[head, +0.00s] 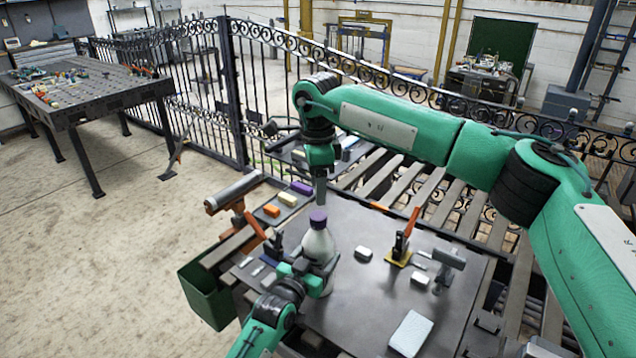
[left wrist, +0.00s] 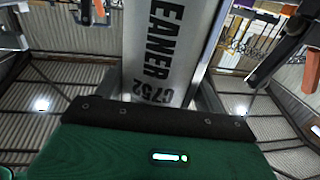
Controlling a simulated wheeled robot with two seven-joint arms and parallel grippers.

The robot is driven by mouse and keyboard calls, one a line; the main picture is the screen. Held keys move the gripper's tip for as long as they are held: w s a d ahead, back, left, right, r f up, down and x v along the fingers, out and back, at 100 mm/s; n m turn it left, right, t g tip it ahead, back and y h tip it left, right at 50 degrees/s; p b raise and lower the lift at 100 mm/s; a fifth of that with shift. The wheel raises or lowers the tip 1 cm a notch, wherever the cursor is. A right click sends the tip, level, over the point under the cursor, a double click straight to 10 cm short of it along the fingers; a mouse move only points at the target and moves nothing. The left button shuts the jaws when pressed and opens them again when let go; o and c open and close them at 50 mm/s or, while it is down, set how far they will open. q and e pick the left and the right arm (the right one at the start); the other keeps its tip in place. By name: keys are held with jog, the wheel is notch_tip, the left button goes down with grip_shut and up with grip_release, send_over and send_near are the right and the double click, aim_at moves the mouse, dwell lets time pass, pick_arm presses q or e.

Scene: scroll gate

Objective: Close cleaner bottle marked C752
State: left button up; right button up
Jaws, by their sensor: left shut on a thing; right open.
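The cleaner bottle (head: 318,245) is pale grey and stands upright on the dark worktable, with a purple cap (head: 318,219) at its top. In the left wrist view the bottle (left wrist: 165,45) fills the middle, and its label reads "EANER" and "C752". My left gripper (head: 312,272) is shut on the lower part of the bottle. My right gripper (head: 321,197) points down just above the purple cap and is open. I cannot tell whether its fingertips touch the cap. How tightly the cap sits on the neck is not visible.
The dark worktable (head: 345,310) also carries a white block (head: 363,253), an orange-handled clamp (head: 401,246), a grey hammer-like tool (head: 447,264) and a white pad (head: 410,333). Coloured blocks (head: 271,210) lie behind the bottle. A green bin (head: 205,298) hangs at the left.

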aim_at(318, 215)
jog(key=shift+f, duration=4)
jog(key=c, duration=1)
jog(key=m, duration=0.5)
jog(key=shift+m, duration=0.4)
jog(key=m, duration=0.6)
jog(key=o, duration=1.1)
jog(key=shift+o, duration=0.2)
notch_tip(318, 215, up, 12)
